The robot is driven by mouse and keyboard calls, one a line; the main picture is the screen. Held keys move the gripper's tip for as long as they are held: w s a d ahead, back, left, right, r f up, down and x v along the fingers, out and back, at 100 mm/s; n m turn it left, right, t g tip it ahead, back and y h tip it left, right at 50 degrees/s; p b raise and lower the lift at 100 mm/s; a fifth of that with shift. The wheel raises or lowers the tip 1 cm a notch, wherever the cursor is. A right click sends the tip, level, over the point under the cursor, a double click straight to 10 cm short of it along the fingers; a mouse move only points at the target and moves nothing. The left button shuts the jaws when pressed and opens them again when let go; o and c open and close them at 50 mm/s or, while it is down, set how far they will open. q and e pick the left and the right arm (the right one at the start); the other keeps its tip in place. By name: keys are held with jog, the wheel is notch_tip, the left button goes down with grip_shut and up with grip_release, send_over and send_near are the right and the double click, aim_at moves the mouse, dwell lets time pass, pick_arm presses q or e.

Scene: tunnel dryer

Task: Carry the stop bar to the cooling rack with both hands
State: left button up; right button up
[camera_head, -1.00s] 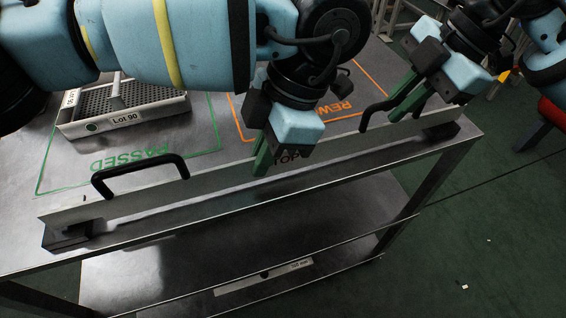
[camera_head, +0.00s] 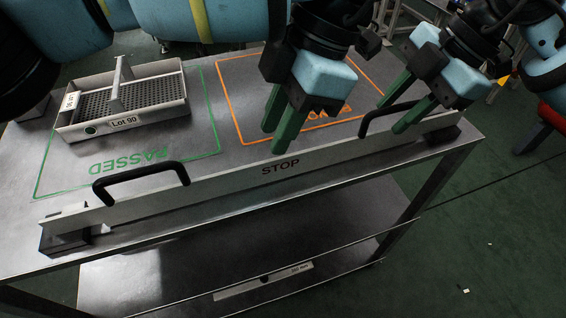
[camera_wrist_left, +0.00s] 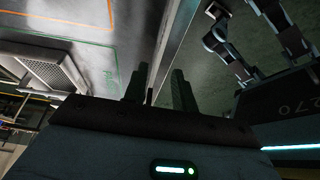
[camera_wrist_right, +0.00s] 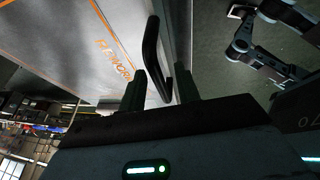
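The stop bar (camera_head: 240,177), long, pale and marked STOP, lies along the table's front edge on dark end blocks. It has a black left handle (camera_head: 140,178) and a black right handle (camera_head: 388,114). My left gripper (camera_head: 283,130) is open and empty, behind and above the bar's middle, well right of the left handle. My right gripper (camera_head: 402,108) is open close to the right handle. In the right wrist view the handle (camera_wrist_right: 152,48) shows between its spread fingers; contact cannot be told. I cannot identify the cooling rack in any view.
The metal table (camera_head: 225,145) has a green PASSED outline and an orange outline. A perforated tray (camera_head: 123,122) labelled Lot 90 stands at the back left. A lower shelf (camera_head: 150,280) lies beneath. Open green floor (camera_head: 480,240) is at the right.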

aim_at(293, 154)
pick_arm(q)
jog(key=shift+v, duration=2.65)
pick_arm(e)
jog(key=shift+r, duration=0.1)
jog(key=v, duration=1.2)
